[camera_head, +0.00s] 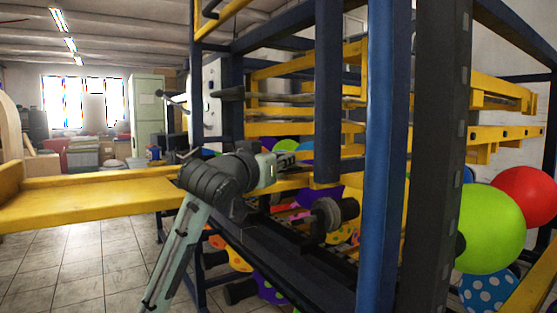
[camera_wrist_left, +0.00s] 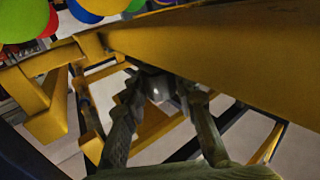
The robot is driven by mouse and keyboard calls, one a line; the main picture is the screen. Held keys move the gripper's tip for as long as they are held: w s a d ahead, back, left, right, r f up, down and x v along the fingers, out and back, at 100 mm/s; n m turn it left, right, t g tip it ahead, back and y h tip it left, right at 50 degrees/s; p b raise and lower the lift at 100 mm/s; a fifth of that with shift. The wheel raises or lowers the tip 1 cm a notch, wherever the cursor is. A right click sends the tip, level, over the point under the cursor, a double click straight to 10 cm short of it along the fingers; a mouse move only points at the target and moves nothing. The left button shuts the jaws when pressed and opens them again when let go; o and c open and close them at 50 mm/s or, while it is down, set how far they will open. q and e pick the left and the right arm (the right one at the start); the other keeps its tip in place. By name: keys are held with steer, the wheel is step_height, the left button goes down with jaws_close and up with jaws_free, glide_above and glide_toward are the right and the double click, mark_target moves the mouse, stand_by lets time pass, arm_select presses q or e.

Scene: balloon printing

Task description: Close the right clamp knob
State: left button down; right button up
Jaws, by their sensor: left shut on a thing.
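In the head view my left arm comes up from the bottom left, and my left gripper (camera_head: 288,160) reaches into the machine frame among the yellow bars. In the left wrist view the two fingers of my left gripper (camera_wrist_left: 158,92) converge on a small dark piece (camera_wrist_left: 154,84), which looks like the clamp knob, beside a thick yellow beam. The gripper is shut on it. The fingers cover much of the knob, and I cannot tell how far it is turned. My right gripper is not in view.
A blue post (camera_head: 378,150) and a dark post (camera_head: 437,160) stand close on the right. A yellow beam (camera_head: 90,203) extends left. A dark roller (camera_head: 328,214) lies below my gripper. Green (camera_head: 490,228) and red balloons (camera_head: 526,196) hang at the right. The tiled floor at left is clear.

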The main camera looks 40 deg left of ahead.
arm_select(q)
steer(key=n+g+y, duration=0.1)
steer(key=n+y, duration=0.1)
steer(key=y, duration=0.1)
steer(key=shift+d+n+y, duration=0.15)
steer(key=shift+n+y, duration=0.15)
steer(key=shift+n+g+y, duration=0.8)
steer(key=shift+n+y, duration=0.2)
steer(key=shift+y, duration=0.5)
steer(key=c, duration=1.2)
jaws_free()
steer(key=v, duration=1.2)
